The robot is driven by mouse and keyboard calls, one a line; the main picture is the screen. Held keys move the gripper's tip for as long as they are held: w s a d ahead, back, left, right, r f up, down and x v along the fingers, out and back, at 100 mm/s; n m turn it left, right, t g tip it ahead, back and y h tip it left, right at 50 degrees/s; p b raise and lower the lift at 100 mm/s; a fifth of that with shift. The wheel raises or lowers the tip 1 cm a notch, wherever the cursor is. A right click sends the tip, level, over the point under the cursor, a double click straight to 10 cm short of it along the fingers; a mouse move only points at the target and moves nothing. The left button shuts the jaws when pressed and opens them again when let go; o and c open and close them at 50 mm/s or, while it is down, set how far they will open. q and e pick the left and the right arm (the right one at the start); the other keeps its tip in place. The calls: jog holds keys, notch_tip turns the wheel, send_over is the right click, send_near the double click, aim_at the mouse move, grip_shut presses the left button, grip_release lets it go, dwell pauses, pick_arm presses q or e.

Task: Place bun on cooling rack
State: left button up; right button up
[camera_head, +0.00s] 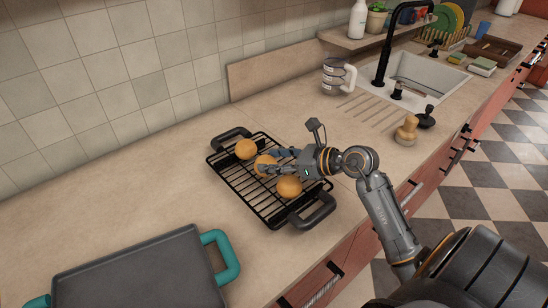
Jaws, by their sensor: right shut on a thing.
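The black cooling rack (237,184) with two side handles lies on the counter in the middle of the head view. One bun (245,149) rests at its far left part. Another bun (289,187) rests near its front right handle. My right gripper (266,164) is over the rack and is shut on a third bun (264,161), between the other two. The fingers cover part of this bun, and I cannot tell whether it touches the wires. My left gripper is not in view.
A grey tray (140,275) with teal handles lies at the front left. The counter left of the rack is clear.

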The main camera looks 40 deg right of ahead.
jog(key=shift+f, duration=0.15)
jog(key=o, duration=1.1)
jog(key=shift+o, duration=0.2)
jog(key=shift+r, duration=0.35)
jog(key=b+v, duration=0.2)
jog(key=v, duration=0.8)
jog(key=shift+s+d+b, duration=0.2)
jog(key=shift+s+b, duration=0.1)
jog(key=shift+s+d+r, duration=0.25)
jog(key=shift+s+r, duration=0.05)
jog(key=shift+s, duration=0.25)
